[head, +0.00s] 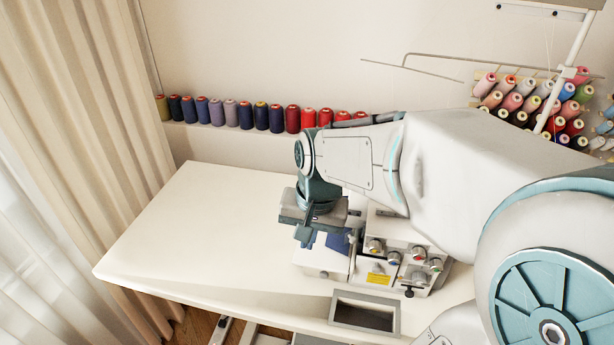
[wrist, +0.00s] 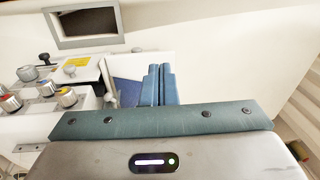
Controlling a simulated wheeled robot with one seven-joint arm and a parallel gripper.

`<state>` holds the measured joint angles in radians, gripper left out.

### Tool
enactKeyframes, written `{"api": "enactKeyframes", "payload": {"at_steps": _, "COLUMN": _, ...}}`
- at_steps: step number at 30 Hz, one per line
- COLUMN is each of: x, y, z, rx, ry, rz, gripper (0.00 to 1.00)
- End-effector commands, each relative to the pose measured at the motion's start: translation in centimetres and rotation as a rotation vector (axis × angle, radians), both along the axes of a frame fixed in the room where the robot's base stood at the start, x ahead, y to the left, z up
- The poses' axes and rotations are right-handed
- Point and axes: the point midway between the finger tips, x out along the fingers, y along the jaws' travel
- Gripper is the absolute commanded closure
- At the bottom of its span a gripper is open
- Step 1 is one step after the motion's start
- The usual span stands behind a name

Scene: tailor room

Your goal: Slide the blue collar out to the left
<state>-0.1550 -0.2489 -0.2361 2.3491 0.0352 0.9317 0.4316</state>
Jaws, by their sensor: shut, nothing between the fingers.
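The blue collar (head: 338,243) is a dark blue piece on the left part of the white sewing machine (head: 325,270), partly hidden by my gripper. In the wrist view the collar (wrist: 128,92) lies flat on the white surface, just left of my fingers. My gripper (head: 303,240) hangs over the machine's left end, fingers downward. In the wrist view my gripper's fingers (wrist: 159,69) are together with nothing between them. They are right beside the collar; whether they touch it I cannot tell.
The white table (head: 190,235) is clear to the left of the machine. Dials (head: 393,257) stand on the machine's front. A grey-framed opening (head: 395,318) is at the table's front edge. Thread spools (head: 260,116) line the back wall; a curtain (head: 85,130) hangs at left.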

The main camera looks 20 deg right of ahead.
Motion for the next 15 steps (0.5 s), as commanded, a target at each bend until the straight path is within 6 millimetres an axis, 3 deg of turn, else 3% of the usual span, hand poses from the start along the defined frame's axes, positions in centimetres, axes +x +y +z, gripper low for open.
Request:
{"api": "enactKeyframes", "payload": {"at_steps": 7, "x": 5.2, "y": -2.7, "z": -0.4, "rx": 0.007, "ry": 0.169, "rz": -0.519, "gripper": 1.0}}
{"api": "enactKeyframes", "payload": {"at_steps": 15, "x": 10.1, "y": -6.1, "z": -1.1, "rx": -0.136, "ry": 0.23, "rz": -1.084, "gripper": 1.0}}
